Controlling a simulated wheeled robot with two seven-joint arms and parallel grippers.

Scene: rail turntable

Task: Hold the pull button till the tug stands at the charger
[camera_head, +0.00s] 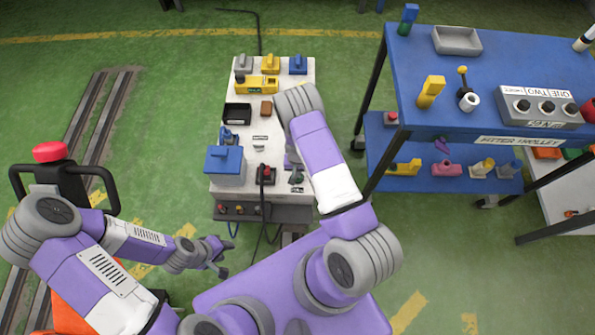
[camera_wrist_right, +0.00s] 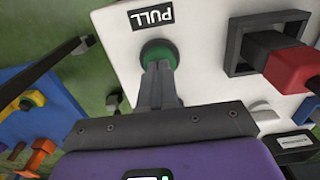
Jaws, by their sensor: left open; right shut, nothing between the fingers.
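The green pull button (camera_wrist_right: 158,54) sits on a white panel below a label reading PULL (camera_wrist_right: 151,16) in the right wrist view. My right gripper (camera_wrist_right: 158,68) is shut and empty, its fingertips at the button's face and seemingly touching it; how far the button is pressed I cannot tell. In the head view the right gripper (camera_head: 295,172) is over the near right part of the white console (camera_head: 278,140). My left gripper (camera_head: 220,260) is open and empty, in front of the console. A black and orange machine with a red knob (camera_head: 50,152) stands at left, possibly the tug. I cannot pick out the charger.
A red plug in a dark square socket (camera_wrist_right: 265,45) is beside the button. A blue box (camera_head: 225,164) stands on the console's near left. Floor rails (camera_head: 95,120) run at left. A blue trolley (camera_head: 400,75) with several tools stands at right. Green floor lies between.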

